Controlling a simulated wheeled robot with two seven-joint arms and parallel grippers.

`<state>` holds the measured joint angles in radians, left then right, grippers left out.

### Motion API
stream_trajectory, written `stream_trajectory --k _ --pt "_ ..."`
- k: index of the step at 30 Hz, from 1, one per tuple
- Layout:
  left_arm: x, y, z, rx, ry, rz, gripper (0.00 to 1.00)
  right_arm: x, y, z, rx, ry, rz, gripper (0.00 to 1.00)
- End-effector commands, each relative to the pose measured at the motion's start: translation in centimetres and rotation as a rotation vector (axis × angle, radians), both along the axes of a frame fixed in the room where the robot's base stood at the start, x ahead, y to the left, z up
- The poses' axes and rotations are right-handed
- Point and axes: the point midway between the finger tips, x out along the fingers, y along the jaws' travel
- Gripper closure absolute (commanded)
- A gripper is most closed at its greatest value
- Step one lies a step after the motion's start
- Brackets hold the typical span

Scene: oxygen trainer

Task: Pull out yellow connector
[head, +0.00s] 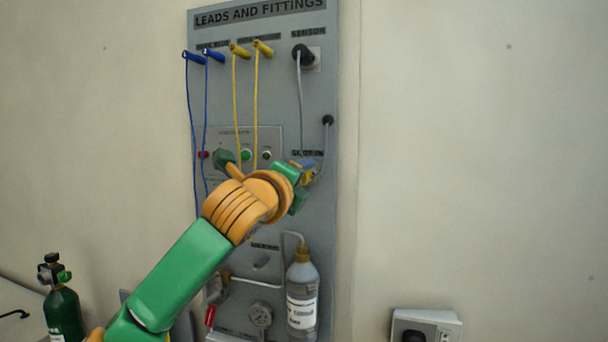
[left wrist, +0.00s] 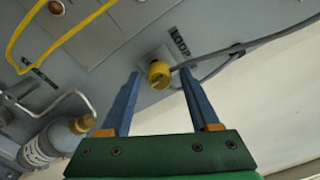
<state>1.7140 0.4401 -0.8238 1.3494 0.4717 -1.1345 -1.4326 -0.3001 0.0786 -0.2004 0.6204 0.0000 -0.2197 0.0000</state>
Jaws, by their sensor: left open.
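The yellow connector (left wrist: 159,74) is a round yellow plug on the grey panel, near a label and a grey cable, in the left wrist view. My left gripper (left wrist: 160,86) is open, with one blue finger on each side of the connector. I see gaps between the fingers and the plug. In the head view my left gripper (head: 307,167) is at the right part of the panel, below the grey sensor lead; its wrist and fingers largely hide the connector there. My right gripper is not in view.
The upright panel (head: 283,90) carries blue leads (head: 190,56) and yellow leads (head: 240,50) above my arm. A black sensor plug (head: 303,55) is at top right. A bottle (head: 302,290) hangs below. A green cylinder (head: 63,312) stands at lower left. The right wall is bare.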

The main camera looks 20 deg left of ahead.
Motion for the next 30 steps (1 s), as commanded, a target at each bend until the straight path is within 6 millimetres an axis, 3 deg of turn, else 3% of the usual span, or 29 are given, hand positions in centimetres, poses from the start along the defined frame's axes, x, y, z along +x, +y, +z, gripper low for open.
stream_trajectory --k 24,30 --pt "0.0 0.0 0.0 0.000 0.000 0.000 0.38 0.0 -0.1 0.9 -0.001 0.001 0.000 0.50" --pt "0.0 0.0 0.1 0.000 0.000 0.000 0.92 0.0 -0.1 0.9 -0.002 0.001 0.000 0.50"
